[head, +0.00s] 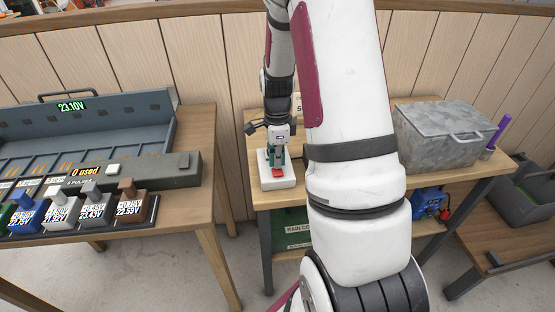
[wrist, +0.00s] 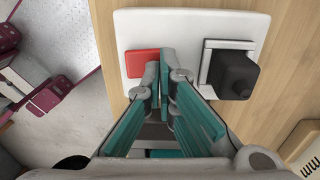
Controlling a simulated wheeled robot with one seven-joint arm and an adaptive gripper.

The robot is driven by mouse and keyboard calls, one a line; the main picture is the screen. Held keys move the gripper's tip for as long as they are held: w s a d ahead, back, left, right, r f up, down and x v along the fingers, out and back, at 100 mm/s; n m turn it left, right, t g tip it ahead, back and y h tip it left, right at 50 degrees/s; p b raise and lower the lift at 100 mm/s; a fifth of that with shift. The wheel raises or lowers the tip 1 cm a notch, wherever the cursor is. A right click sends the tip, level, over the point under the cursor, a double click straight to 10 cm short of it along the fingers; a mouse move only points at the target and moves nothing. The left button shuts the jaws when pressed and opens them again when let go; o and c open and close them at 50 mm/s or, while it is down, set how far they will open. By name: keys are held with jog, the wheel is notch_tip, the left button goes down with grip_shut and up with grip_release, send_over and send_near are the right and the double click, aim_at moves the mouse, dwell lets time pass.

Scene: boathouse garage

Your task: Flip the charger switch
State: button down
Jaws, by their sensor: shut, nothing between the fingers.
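A white plate (head: 283,184) sits on the wooden table at its left end, and it also shows in the wrist view (wrist: 190,22). On it are a red rocker switch (wrist: 143,64), seen as a red patch in the head view (head: 278,172), and a black block (wrist: 236,75) in a pale square frame. My gripper (head: 276,162) is shut and empty, pointing down over the plate. In the wrist view its fingertips (wrist: 164,70) lie beside the switch's right edge and cover part of it. I cannot tell whether they touch it.
A grey lidded bin (head: 435,140) and a purple cylinder (head: 499,130) stand on the right of the same table. A blue device (head: 428,204) is on the shelf below. On the left, another table holds a grey case (head: 110,112) with a 23.10V display and several labelled blocks.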

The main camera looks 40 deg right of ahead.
jog(key=shift+w+d+f+g+y+b, duration=0.1)
jog(key=shift+w+f+g+y+b, duration=0.15)
jog(key=shift+f+g+b, duration=0.4)
jog(key=shift+s, duration=0.1)
jog(key=shift+s, duration=0.1)
